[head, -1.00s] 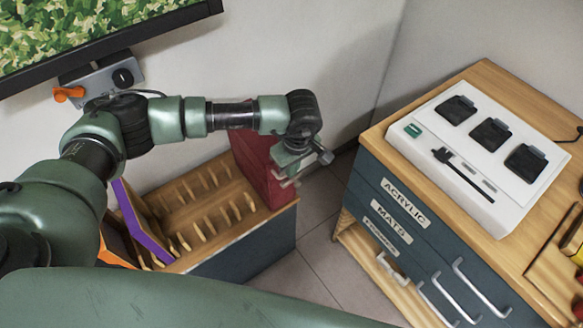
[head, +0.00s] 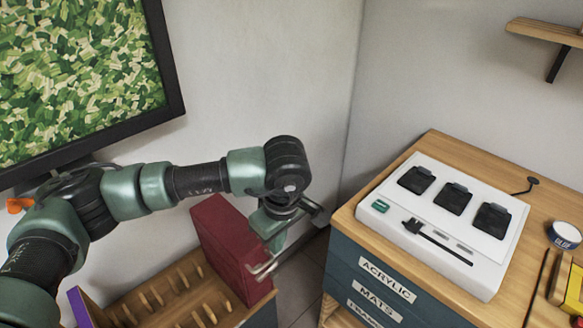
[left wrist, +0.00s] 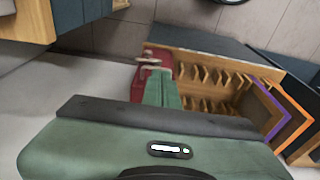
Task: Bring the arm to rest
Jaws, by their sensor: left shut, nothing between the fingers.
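My left arm (head: 140,188) comes in from the left of the head view, in front of the wall. Its gripper (head: 264,268) points down beside a red panel or box (head: 225,245). The gripper is shut and empty. In the left wrist view the gripper (left wrist: 150,62) shows past the green wrist housing, over the red piece (left wrist: 158,56). I cannot tell whether the fingers touch the red piece. My right gripper is not in view.
A wooden slotted rack (head: 165,296) stands below the arm. On the right, a drawer cabinet (head: 370,285) carries a white device (head: 440,222) with several black pads. A framed green picture (head: 75,75) hangs at left. A shelf (head: 545,32) juts out top right.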

